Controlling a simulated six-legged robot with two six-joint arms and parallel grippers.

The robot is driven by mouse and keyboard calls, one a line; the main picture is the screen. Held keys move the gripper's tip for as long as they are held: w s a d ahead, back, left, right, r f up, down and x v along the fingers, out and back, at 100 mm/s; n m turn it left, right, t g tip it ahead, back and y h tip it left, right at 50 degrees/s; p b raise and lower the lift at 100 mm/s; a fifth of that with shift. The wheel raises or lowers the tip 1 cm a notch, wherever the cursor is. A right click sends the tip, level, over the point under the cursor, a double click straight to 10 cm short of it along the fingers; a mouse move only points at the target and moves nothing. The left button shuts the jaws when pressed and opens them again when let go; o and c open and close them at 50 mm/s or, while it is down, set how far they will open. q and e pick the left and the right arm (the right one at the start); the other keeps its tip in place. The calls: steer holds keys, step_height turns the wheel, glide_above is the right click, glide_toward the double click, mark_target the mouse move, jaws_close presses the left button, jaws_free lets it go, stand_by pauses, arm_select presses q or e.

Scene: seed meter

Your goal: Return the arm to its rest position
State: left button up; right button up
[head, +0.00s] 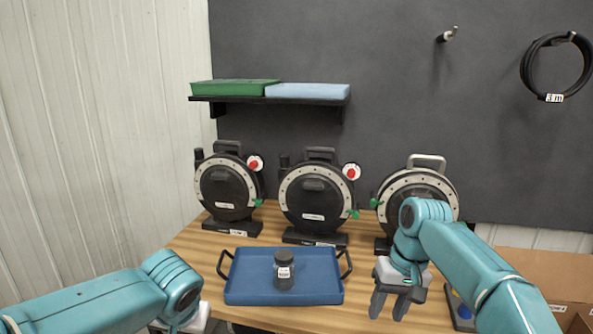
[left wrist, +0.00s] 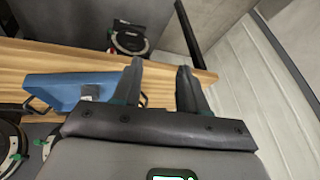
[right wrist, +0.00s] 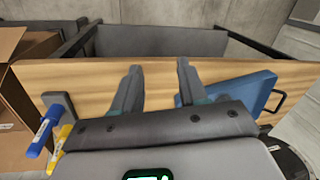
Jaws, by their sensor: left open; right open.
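My right gripper (head: 390,305) is open and empty. It hangs fingers-down over the right part of the table, to the right of the blue tray (head: 240,292) and in front of the right-hand seed meter. Its two spread fingers also show in the right wrist view (right wrist: 159,70), with nothing between them. My left arm comes in low at the left of the head view, and its gripper is mostly cut off by the bottom edge. In the left wrist view my left gripper (left wrist: 160,72) is open and empty, with the tray beyond it to the left.
A dark jar (head: 284,272) stands upright on the tray. Three round black seed meters (head: 226,190) stand behind it. A wall shelf (head: 270,100) holds green and light-blue trays. A cardboard box (head: 540,275) is at the right. Blue (right wrist: 47,130) and yellow (right wrist: 62,135) pens are near my right gripper.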

arm_select(q)
steer(key=s+d+f+m+g+h, duration=0.15)
steer(key=s+d+f, duration=0.25)
steer(key=f, duration=0.8)
steer(key=s+d+f+n+g+h, duration=0.1)
steer(key=s+d+f+g+h, duration=0.2)
steer(key=f, duration=0.8)
arm_select(e)
steer(key=s+a+f+y, duration=0.1)
steer(key=s+a+f, duration=0.15)
steer(key=f, duration=1.05)
steer(key=s+a+f, duration=0.2)
steer(key=s+f, duration=0.1)
steer(key=f, duration=1)
arm_select(q)
steer(key=s+d+f+n+h, duration=0.1)
steer(key=s+f+n, duration=0.2)
steer(key=s+f, duration=1)
steer(key=s, duration=0.4)
steer(key=shift+d+h, duration=0.35)
steer(key=shift+d, duration=0.05)
arm_select(e)
steer(key=s+f+m, duration=0.1)
steer(key=s+f, duration=0.4)
steer(key=s, duration=0.6)
steer(key=s+a+f+m, duration=0.1)
steer(key=s+f, duration=0.4)
steer(key=s, duration=0.7)
steer(key=shift+a+f+y, duration=0.3)
steer(key=shift+f+y, duration=0.1)
